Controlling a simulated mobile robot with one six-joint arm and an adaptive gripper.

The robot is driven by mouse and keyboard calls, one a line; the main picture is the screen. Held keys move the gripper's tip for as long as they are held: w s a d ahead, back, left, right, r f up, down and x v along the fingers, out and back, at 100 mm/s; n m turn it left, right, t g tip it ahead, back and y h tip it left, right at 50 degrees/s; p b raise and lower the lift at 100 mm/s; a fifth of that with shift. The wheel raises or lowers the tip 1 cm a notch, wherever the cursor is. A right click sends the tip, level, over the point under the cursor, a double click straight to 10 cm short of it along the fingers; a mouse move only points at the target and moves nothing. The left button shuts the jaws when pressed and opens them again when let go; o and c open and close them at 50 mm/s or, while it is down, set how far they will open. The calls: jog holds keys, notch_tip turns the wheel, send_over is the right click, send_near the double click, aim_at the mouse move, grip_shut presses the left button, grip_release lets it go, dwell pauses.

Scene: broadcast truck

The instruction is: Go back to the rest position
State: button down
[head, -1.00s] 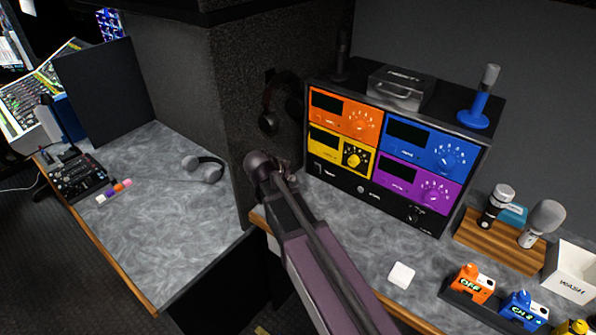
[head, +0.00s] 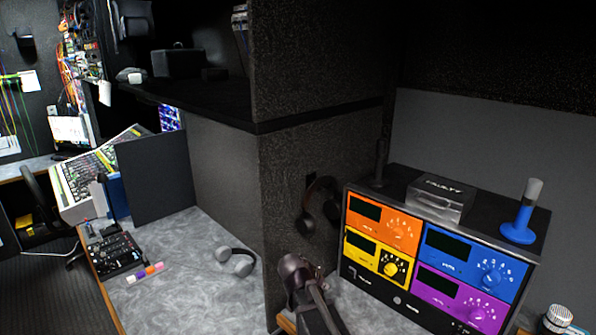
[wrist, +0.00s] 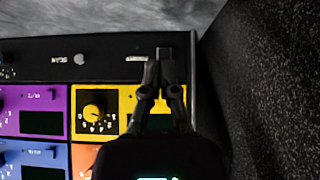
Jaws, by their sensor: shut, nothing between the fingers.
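My gripper (wrist: 162,75) shows in the wrist view with its two fingers together and nothing between them. It is in front of the rack unit's yellow module (wrist: 120,108), close to a small black switch on the bottom strip. The picture there is upside down. In the head view my arm rises from the bottom edge, left of the rack unit (head: 357,278), and hides part of the counter. The gripper's fingers cannot be made out in the head view.
Headphones (head: 318,205) hang on the dark partition (head: 280,165) beside my arm. More headphones (head: 236,262) and a small mixer (head: 112,252) lie on the left counter.

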jog(key=s+d+f+n+g, duration=0.1)
jog(key=s+d, duration=0.1)
jog(key=s+d+f+n+g+y, duration=0.1)
jog(key=s, duration=0.1)
jog(key=s+d+f+n+y, duration=0.1)
jog(key=s+d, duration=0.1)
jog(key=s, duration=0.1)
jog(key=shift+d+g, duration=0.3)
jog(key=shift+g, duration=0.1)
jog(key=s+d+n+y, duration=0.1)
jog(key=s, duration=0.1)
jog(key=s+f+n+g+y, duration=0.1)
jog(key=s+n, duration=0.1)
jog(key=s, duration=0.1)
jog(key=s+d+n+g+y, duration=0.1)
jog(key=s, duration=0.1)
jog(key=shift+s+d+f+n, duration=0.2)
jog(key=shift+s+d+n, duration=0.1)
jog(key=shift+d+n, duration=0.1)
jog(key=shift+s+n+g+y, duration=0.3)
jog(key=shift+s+n+y, duration=0.2)
jog(key=shift+s, duration=0.2)
jog(key=shift+r, duration=0.1)
notch_tip(320, 180, up, 14)
jog(key=p, duration=1.4)
jog(key=shift+r+p, duration=0.2)
jog(key=shift+p, duration=0.15)
jog(key=shift+s, duration=0.1)
